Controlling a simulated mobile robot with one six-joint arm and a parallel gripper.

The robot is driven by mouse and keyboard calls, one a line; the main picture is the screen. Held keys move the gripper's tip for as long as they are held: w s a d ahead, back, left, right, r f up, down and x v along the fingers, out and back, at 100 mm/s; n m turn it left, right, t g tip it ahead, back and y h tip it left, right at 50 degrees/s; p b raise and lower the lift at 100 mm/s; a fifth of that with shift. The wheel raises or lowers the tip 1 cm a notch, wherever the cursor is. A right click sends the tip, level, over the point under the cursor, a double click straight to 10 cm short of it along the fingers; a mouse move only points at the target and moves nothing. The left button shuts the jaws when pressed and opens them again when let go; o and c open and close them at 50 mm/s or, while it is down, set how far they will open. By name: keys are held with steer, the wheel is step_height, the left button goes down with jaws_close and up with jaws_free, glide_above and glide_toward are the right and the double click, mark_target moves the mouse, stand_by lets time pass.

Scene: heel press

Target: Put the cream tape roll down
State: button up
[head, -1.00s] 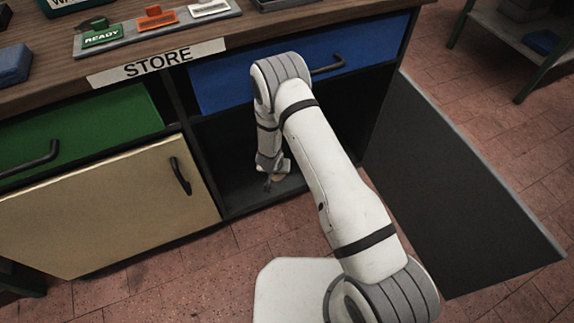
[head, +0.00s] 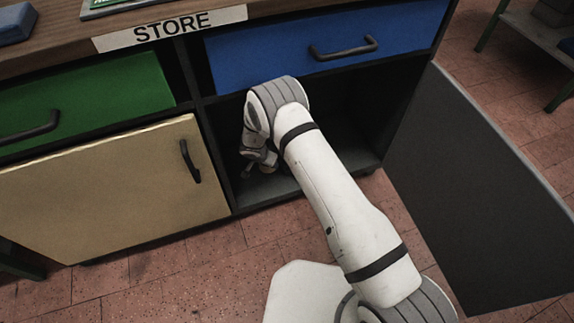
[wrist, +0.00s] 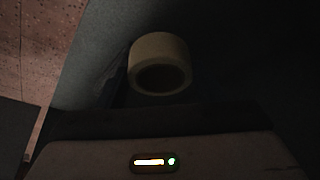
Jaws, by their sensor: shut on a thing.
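The cream tape roll (wrist: 160,46) shows in the wrist view, dim in shadow, with its round hole facing the camera. My gripper (head: 258,165) is inside the dark open compartment (head: 340,168) below the blue drawer, low and near its left side. It is shut on the tape roll. The fingertips are too dark in the wrist view to make out. I cannot tell whether the roll touches the compartment floor.
The dark door (head: 470,190) stands wide open at the right. A closed cream door (head: 100,195) is left of the compartment, under the green drawer (head: 90,108). The blue drawer (head: 330,45) is shut above. Compartment floor right of my gripper looks clear.

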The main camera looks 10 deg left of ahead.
step_height(320, 180, down, 9)
steer(key=b, duration=0.4)
steer(key=shift+r, duration=0.1)
steer(key=o, duration=1)
steer(key=shift+c, duration=0.2)
